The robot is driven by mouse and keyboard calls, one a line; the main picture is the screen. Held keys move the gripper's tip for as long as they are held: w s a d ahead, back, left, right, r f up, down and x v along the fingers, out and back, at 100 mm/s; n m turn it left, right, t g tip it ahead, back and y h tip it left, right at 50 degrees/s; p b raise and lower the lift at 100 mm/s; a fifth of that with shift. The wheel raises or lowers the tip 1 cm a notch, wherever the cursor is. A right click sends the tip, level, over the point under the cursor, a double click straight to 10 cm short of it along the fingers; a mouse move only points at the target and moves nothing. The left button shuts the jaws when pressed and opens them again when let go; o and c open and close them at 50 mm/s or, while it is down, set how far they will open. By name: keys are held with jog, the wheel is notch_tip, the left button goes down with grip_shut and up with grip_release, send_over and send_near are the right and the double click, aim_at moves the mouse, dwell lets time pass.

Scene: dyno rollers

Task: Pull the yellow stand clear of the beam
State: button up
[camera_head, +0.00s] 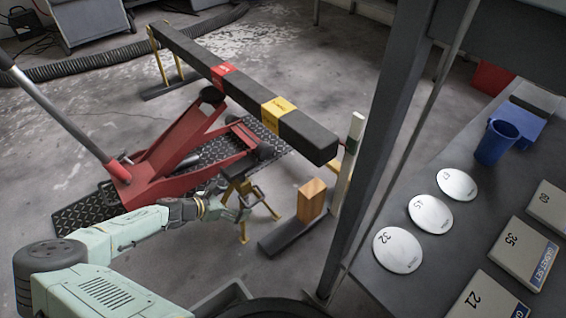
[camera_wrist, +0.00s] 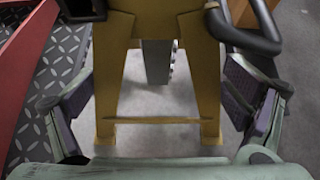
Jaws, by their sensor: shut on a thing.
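The yellow stand (camera_head: 244,230) stands upright on the floor beside the red floor jack, under the near half of the dark beam (camera_head: 310,138) as pictured. Its dark top (camera_head: 238,170) appears below the beam; I cannot tell whether they touch. The beam carries a red label and a yellow label. My gripper (camera_head: 236,203) reaches the stand from the left and is shut on it. In the wrist view, the stand's yellow frame (camera_wrist: 160,24), two legs and crossbar sit between my fingers (camera_wrist: 160,100); the exact contact is hidden.
The red floor jack (camera_head: 152,178) stands on black tread plate (camera_head: 88,213) left of the stand. A wooden block (camera_head: 312,200) and a white-green post (camera_head: 347,165) stand right, by a dark floor bar (camera_head: 290,235). A grey workbench (camera_head: 385,285) fills the right. Front floor looks open.

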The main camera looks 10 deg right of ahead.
jog(key=s+a, duration=0.3)
jog(key=a, duration=0.2)
jog(key=shift+s+a+f, duration=0.15)
jog(key=shift+s+a, duration=0.1)
jog(key=shift+a, duration=0.05)
dwell(0.4)
jog(key=s+a, duration=0.3)
jog(key=a, duration=0.2)
jog(key=shift+s+a, duration=0.2)
jog(key=shift+s, duration=0.15)
jog(key=o, duration=1.6)
jog(key=shift+o, duration=0.2)
jog(key=shift+d, duration=0.1)
